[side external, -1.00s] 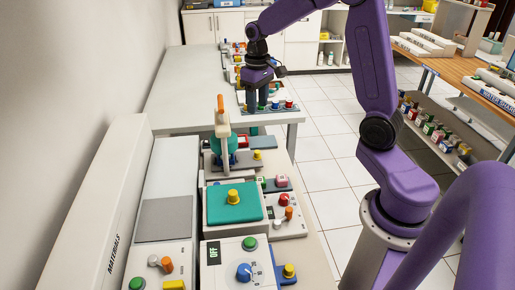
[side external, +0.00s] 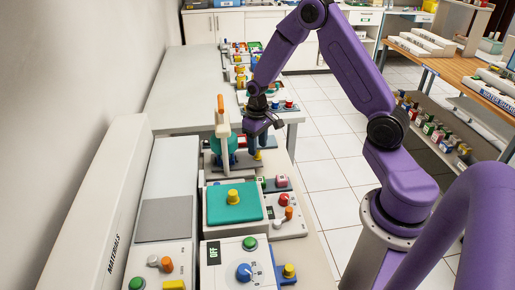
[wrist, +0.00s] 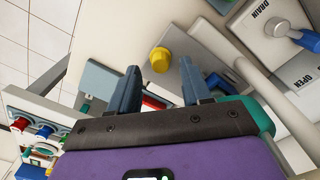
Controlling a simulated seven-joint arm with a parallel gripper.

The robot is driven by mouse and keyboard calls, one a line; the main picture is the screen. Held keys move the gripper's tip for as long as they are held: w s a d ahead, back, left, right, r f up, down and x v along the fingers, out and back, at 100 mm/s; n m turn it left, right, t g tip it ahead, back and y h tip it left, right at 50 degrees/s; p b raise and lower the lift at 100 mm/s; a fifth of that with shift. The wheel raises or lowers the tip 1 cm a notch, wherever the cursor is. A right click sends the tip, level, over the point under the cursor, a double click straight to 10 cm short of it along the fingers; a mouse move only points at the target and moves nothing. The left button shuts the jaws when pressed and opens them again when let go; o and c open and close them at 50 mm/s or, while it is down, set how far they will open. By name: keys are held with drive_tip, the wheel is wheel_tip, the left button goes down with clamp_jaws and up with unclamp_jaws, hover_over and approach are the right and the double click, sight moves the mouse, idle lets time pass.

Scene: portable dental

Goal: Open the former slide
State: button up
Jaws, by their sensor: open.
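A yellow knob (side external: 258,155) sits on the grey device with an upright white arm and orange handle (side external: 221,104); I cannot tell for certain that it is the former slide's knob. The knob also shows in the wrist view (wrist: 161,59), ahead of the gap between my fingertips. My gripper (side external: 265,148) is open and points down beside that device's teal drum (side external: 232,146). In the wrist view my gripper (wrist: 158,75) has empty space between its two blue-grey fingers. The fingers hide part of the device, and contact with the knob cannot be told.
A teal-topped box (side external: 218,211) with a yellow knob stands nearer the camera. A white panel marked DRAIN and OPEN (wrist: 258,25) with a blue lever lies right in the wrist view. Panels with coloured knobs (side external: 289,104) stand farther back. Open floor (side external: 320,160) lies to the right.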

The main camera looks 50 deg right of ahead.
drive_tip(key=shift+f, duration=1)
clamp_jaws()
drive_tip(key=s+d, duration=0.6)
drive_tip(key=shift+s+d, duration=0.15)
drive_tip(key=shift+d, duration=0.05)
unclamp_jaws()
